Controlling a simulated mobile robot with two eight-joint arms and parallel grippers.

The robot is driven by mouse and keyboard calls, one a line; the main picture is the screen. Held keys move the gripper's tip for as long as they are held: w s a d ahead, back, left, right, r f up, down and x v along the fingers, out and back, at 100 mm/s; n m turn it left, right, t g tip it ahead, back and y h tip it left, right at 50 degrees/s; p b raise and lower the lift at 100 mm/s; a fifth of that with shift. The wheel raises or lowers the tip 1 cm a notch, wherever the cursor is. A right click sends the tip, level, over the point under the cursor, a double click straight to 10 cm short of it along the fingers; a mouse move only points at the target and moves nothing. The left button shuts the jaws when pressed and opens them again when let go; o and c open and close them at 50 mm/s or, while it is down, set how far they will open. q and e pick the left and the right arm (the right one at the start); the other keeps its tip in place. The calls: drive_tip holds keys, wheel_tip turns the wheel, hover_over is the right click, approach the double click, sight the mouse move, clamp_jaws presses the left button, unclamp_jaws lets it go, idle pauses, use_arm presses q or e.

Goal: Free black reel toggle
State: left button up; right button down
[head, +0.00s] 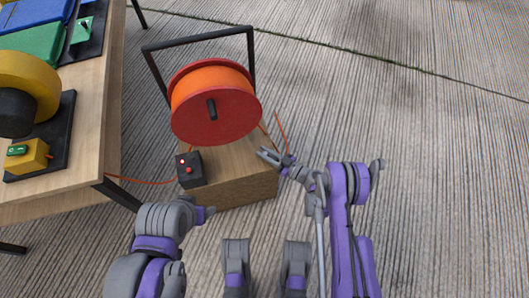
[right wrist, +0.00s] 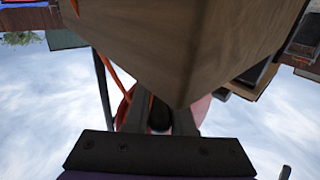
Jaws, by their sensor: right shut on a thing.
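A red reel (head: 216,119) wound with orange line hangs on a black frame (head: 152,72) above a wooden box (head: 243,185). A short black toggle (head: 211,109) sits upright on the reel's front face. My right gripper (head: 264,154) is below and right of the reel, by the box's right upper edge, apart from that face toggle in the head view. In the right wrist view its jaws (right wrist: 160,112) are close together with a dark thing between them, partly hidden, against the red reel (right wrist: 202,108).
A black control block (head: 190,170) with a red button is at the box's left. Orange cord (head: 282,135) loops beside my right gripper. A wooden table (head: 90,150) with a yellow machine (head: 28,85) stands left. Open corrugated floor (head: 430,170) lies right.

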drive_tip(key=shift+m+t+h, duration=0.3)
drive_tip(key=shift+m+t, duration=0.1)
drive_tip(key=shift+t, duration=0.2)
drive_tip(key=shift+r+m+t+h+p, duration=0.15)
drive_tip(key=shift+m+t+h+p, duration=0.45)
drive_tip(key=shift+t+p, duration=0.15)
drive_tip(key=shift+m+t+h+p, duration=0.8)
drive_tip(key=shift+t+h+p, duration=0.1)
drive_tip(key=shift+p, duration=0.25)
drive_tip(key=c, duration=0.8)
unclamp_jaws()
drive_tip(key=shift+o, duration=0.2)
drive_tip(key=shift+d+f, duration=0.15)
drive_tip(key=shift+f, duration=0.05)
